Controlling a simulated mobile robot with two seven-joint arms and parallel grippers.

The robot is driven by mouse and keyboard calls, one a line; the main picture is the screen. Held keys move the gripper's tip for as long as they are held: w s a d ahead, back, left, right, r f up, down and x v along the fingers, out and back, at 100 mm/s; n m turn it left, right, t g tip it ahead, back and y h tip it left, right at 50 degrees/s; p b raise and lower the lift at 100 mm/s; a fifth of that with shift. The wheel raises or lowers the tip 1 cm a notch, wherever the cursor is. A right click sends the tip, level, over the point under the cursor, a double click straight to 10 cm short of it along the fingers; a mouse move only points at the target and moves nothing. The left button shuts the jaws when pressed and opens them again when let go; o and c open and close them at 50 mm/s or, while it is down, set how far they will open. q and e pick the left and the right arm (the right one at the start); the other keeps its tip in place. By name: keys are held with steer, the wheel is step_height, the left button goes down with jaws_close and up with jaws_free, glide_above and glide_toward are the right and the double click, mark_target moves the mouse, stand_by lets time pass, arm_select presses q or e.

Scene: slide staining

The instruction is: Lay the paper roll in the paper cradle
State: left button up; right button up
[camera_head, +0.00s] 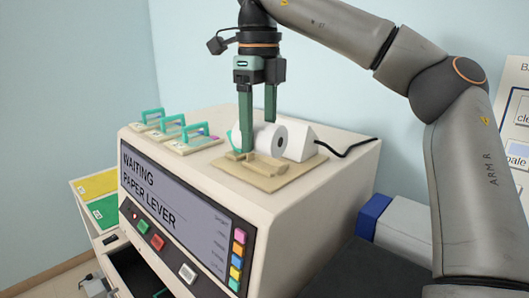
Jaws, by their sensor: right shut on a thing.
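The white paper roll (272,139) with a dark core hole lies on its side on top of the machine, over the tan base plate of the paper cradle (268,178). A white wedge-shaped part (302,143) stands right behind it. My right gripper (258,135) points down from above, with its green fingers around the roll. The near finger hides part of the roll. I cannot tell whether the roll rests fully on the cradle or is held just above it. My left gripper is not in view.
The machine's screen (178,192) reads "WAITING PAPER LEVER". Several slide holders with green handles (173,126) stand at the left of the machine top. A black cable (350,147) runs off the right side. Yellow and green trays (96,185) sit at lower left.

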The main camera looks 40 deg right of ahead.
steer(key=shift+w+d+r+m, duration=0.1)
steer(key=shift+d+r+m, duration=0.3)
steer(key=shift+r, duration=0.25)
steer(key=shift+w+d+r+m, duration=0.1)
steer(key=shift+d+r+m, duration=0.25)
steer(key=shift+r, duration=0.25)
steer(key=shift+w+d, duration=0.15)
steer(key=shift+d, duration=0.1)
steer(key=w+d+f, duration=0.8)
steer(key=w, duration=0.1)
steer(key=shift+f, duration=0.15)
steer(key=shift+w+d+f, duration=0.2)
steer(key=shift+d+f, duration=0.05)
steer(key=shift+f, duration=0.15)
steer(key=shift+w+d+f, duration=0.2)
steer(key=shift+f, duration=1.6)
steer(key=shift+f, duration=0.1)
steer(key=o, duration=1.5)
